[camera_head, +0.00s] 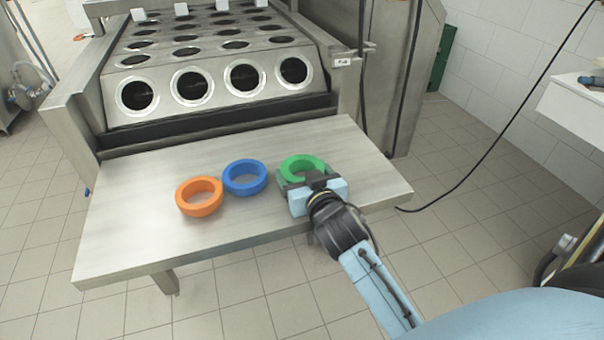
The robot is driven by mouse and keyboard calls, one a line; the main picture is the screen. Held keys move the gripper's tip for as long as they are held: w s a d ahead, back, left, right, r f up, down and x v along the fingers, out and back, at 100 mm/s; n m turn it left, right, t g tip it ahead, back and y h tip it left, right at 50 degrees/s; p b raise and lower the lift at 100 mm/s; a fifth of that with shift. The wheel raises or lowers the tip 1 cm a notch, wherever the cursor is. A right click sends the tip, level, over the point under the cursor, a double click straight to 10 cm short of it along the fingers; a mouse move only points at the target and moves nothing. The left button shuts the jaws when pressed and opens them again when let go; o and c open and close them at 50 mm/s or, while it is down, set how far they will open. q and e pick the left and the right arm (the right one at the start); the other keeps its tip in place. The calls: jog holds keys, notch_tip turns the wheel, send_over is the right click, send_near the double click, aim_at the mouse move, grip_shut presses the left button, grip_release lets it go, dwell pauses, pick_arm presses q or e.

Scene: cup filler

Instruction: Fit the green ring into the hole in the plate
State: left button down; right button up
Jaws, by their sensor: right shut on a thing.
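The green ring (304,163) is on or just above the metal table, at its right part. My right gripper (303,178) is shut on the green ring's near side, and its fingers hide that part of the ring. The plate (206,100) slopes up behind the table and has rows of round holes. The nearest row of holes has bright metal rims, and its openings look dark and empty. My left gripper is not in view.
A blue ring (245,178) and an orange ring (199,196) lie on the table (130,220) left of the green one. A dark bar (220,126) runs between table and plate. White blocks (182,9) stand at the plate's far end. A black cable hangs at right.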

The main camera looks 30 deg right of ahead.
jog(key=shift+f, duration=0.1)
jog(key=o, duration=0.5)
jog(key=shift+f, duration=0.1)
jog(key=o, duration=0.4)
jog(key=shift+o, duration=0.2)
